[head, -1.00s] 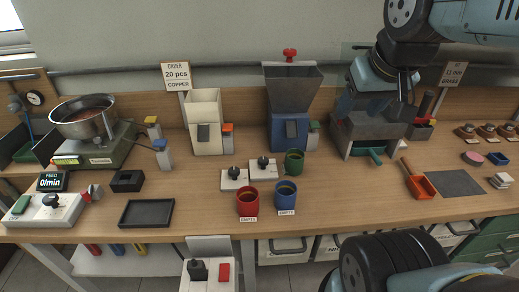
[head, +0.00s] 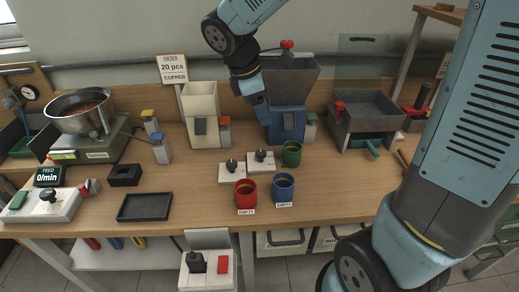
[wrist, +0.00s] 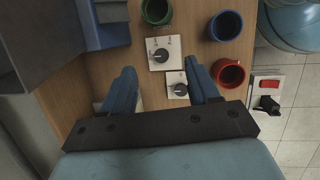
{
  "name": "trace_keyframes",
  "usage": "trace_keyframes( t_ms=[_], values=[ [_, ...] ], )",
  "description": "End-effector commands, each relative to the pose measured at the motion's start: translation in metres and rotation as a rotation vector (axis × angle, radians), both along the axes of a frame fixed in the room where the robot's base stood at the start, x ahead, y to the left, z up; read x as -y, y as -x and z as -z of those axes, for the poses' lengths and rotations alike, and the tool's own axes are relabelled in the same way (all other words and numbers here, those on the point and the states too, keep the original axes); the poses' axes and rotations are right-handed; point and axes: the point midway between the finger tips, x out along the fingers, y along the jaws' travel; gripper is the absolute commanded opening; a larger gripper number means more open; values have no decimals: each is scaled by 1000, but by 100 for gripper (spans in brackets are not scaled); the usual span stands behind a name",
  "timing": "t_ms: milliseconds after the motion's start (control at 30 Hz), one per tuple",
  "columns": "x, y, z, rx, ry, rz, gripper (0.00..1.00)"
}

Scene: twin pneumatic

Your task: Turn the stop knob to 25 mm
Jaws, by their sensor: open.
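Two white plates with black knobs lie on the table. The left knob (head: 232,165) and the right knob (head: 261,155) stand behind the red and blue cups. Which one is the stop knob I cannot tell; no 25 mm mark is readable. In the wrist view the knob nearer the green cup (wrist: 162,56) shows beyond the fingertips, and the other knob (wrist: 182,90) shows between the fingers. My gripper (head: 260,112) is open and empty, above and behind the plates, in front of the blue hopper machine. Its two fingers (wrist: 160,82) point down at the table.
A red cup (head: 246,192), a blue cup (head: 284,187) and a green cup (head: 292,153) stand close to the knobs. A cream hopper machine (head: 202,110) and the blue hopper machine (head: 288,122) stand behind. A black tray (head: 145,207) lies left. The table front between tray and cups is clear.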

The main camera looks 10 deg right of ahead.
Motion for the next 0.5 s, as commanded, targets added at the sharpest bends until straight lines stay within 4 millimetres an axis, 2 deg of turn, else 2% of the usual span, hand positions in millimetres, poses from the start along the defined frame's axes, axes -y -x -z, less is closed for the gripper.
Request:
trace_keyframes(
  t_ms=[100,233,367,500],
  values=[
    [-26,-7,18,-65,52,-151,60],
    [-43,-11,30,-108,87,-262,60],
    [-51,-13,36,-128,103,-314,60],
    [-49,-14,45,-134,108,-325,60]
  ],
)
